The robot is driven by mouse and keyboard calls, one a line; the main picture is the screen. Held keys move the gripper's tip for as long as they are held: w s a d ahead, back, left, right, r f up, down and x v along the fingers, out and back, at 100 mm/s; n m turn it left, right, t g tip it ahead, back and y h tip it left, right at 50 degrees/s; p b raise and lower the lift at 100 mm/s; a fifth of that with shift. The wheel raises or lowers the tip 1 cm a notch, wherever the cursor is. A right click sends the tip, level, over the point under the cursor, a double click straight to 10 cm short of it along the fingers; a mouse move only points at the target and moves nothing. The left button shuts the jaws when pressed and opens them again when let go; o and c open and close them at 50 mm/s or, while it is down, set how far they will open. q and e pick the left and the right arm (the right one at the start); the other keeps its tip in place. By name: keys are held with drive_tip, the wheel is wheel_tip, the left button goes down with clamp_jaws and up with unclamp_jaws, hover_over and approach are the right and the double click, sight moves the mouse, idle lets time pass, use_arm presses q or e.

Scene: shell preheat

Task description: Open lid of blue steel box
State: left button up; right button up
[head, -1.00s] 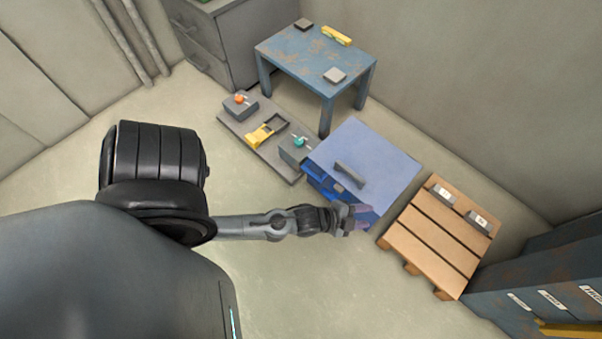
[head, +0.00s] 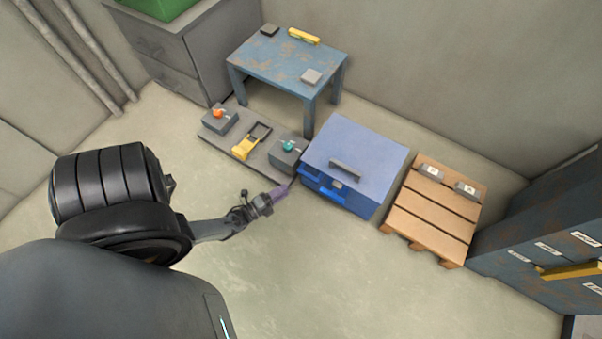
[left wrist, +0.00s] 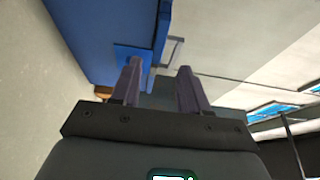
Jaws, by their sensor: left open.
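The blue steel box (head: 352,197) stands on the floor right of centre in the head view. Its flat paler-blue lid (head: 365,148) lies over the top and looks down, with a dark grey bar handle (head: 345,170) near the front edge. I cannot tell whether there is a small gap under the lid. My left gripper (head: 283,191) is open and empty, near the box's front left corner. In the left wrist view, the open purple-grey fingers (left wrist: 160,78) are close to the box's blue side (left wrist: 92,35); contact is unclear. My right gripper is out of view.
A grey board (head: 215,137) with switch boxes and a yellow part lies left of the box. A rusty blue table (head: 285,62) stands behind. A wooden pallet (head: 432,215) lies close on the right. The floor in front (head: 320,275) is clear.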

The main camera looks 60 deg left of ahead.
sight(306, 177)
use_arm(q)
drive_tip(key=w+b, duration=0.1)
drive_tip(key=w, duration=0.2)
drive_tip(key=w+a+b, duration=0.1)
drive_tip(key=w, duration=0.2)
drive_tip(key=w+b, duration=0.1)
drive_tip(key=w, duration=0.2)
drive_tip(key=shift+w+a, duration=0.25)
drive_tip(key=shift+w, duration=0.6)
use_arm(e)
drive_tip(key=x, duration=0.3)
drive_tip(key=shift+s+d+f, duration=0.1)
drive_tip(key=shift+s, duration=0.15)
use_arm(q)
drive_tip(key=shift+s, duration=0.1)
drive_tip(key=shift+c, duration=0.2)
clamp_jaws()
